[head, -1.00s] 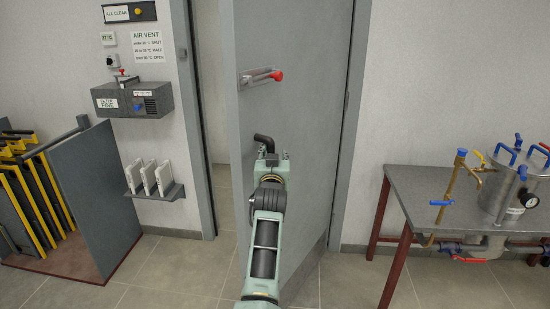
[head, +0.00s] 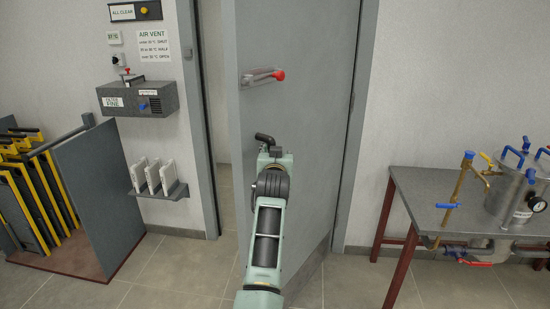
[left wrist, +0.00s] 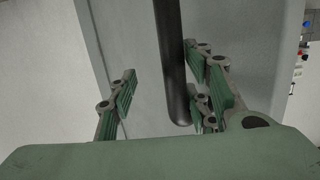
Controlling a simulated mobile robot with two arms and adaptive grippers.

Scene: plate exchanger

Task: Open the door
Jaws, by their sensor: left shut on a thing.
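The grey door (head: 300,120) stands ajar, with a gap and tiled floor beyond it along its left edge. A black handle (head: 264,138) sits at mid-height on the door. My left gripper (head: 270,155) is at this handle. In the left wrist view the dark handle bar (left wrist: 172,60) runs down between the fingers of the left gripper (left wrist: 165,95), close to the right finger. The gripper is shut on the handle. Higher on the door is a latch bar (head: 258,76) with a red knob. My right gripper is not in view.
A rack of yellow-edged plates (head: 30,190) stands at far left. A metal table (head: 425,190) with a vessel and valves stands at right.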

